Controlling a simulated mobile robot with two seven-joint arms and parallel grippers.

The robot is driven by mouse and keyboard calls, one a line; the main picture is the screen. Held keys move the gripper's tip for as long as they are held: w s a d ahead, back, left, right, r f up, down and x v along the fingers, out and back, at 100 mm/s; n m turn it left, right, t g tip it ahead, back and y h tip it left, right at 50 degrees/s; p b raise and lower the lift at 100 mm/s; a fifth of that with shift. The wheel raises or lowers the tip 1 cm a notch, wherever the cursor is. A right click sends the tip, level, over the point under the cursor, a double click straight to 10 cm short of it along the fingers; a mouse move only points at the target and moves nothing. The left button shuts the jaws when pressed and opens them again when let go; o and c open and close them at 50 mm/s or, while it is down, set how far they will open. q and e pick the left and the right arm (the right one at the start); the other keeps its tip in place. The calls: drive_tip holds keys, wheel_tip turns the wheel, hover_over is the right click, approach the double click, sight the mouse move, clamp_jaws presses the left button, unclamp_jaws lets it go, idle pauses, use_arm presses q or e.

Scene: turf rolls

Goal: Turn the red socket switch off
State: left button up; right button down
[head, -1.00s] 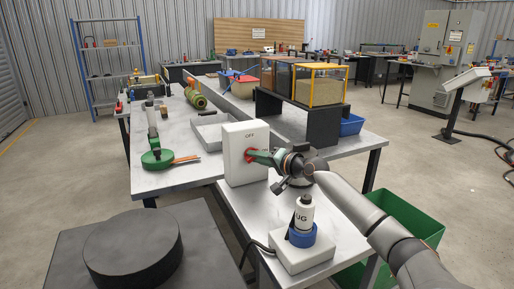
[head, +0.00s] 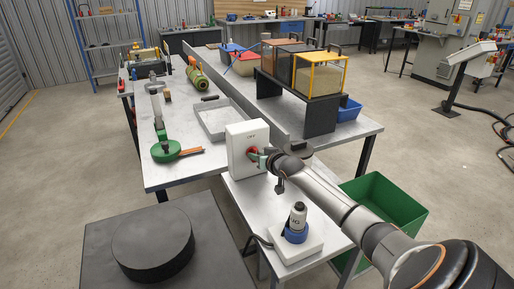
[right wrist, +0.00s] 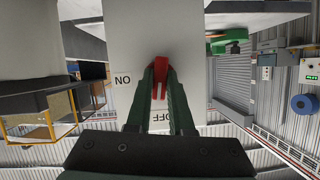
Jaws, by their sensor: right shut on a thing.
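A white socket box (head: 239,137) stands on the grey table, with its red switch (head: 251,150) on the side facing right. My right gripper (head: 259,157) reaches it from the right. In the right wrist view the green fingers are shut on the red switch (right wrist: 159,88), whose visible part is upright in the picture. An upside-down OFF label (right wrist: 161,117) is below, partly behind the fingers, and an ON label (right wrist: 122,80) is to the left. Part of the switch is hidden by the fingers. My left gripper is not in view.
A white plug unit with a blue ring (head: 296,228) stands in front of the box, below my right arm. A grey tray (head: 222,133) lies behind the box. A green bin (head: 385,202) is at the right, and a black round block (head: 152,240) is at the front left.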

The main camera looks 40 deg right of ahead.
drive_tip(key=shift+a+n+h+p, duration=0.1)
drive_tip(key=shift+n+h+p, duration=0.3)
drive_tip(key=shift+n+h, duration=0.15)
idle(0.4)
drive_tip(key=c, duration=0.8)
unclamp_jaws()
drive_tip(key=v, duration=0.7)
drive_tip(key=shift+s+r, duration=0.2)
